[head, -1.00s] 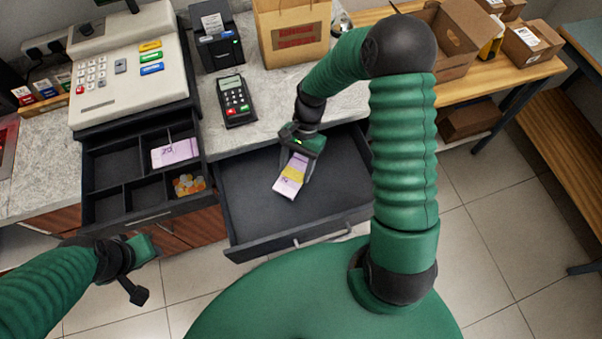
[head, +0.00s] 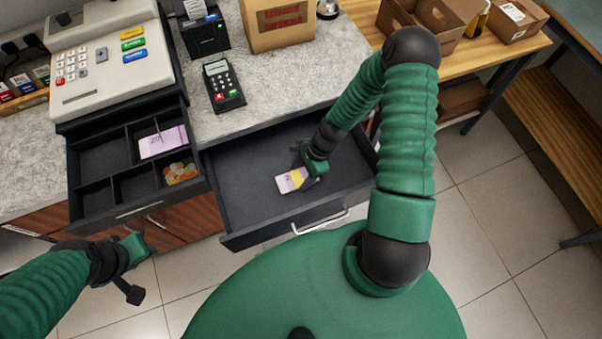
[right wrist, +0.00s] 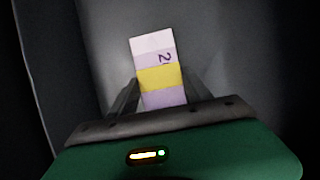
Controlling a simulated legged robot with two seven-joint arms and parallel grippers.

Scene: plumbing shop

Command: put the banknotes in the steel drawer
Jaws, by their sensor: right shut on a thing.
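My right gripper (head: 306,171) is shut on a banded bundle of purple banknotes (head: 287,181). It holds them inside the open dark drawer (head: 240,180) under the counter, which has a metal handle. In the right wrist view the notes (right wrist: 157,72), with a yellow band, stick out from between the fingers over the grey drawer floor; whether they touch it I cannot tell. More purple notes (head: 163,141) lie in a compartment of the till tray (head: 100,157). My left gripper (head: 136,248) is at the lower left, away from the notes; its fingers are unclear.
The cash register (head: 112,62) stands above the till tray, which also holds coins (head: 180,173). A card terminal (head: 223,86), a receipt printer (head: 203,32) and a paper bag (head: 285,22) stand on the counter (head: 270,85). The drawer floor around the notes is clear.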

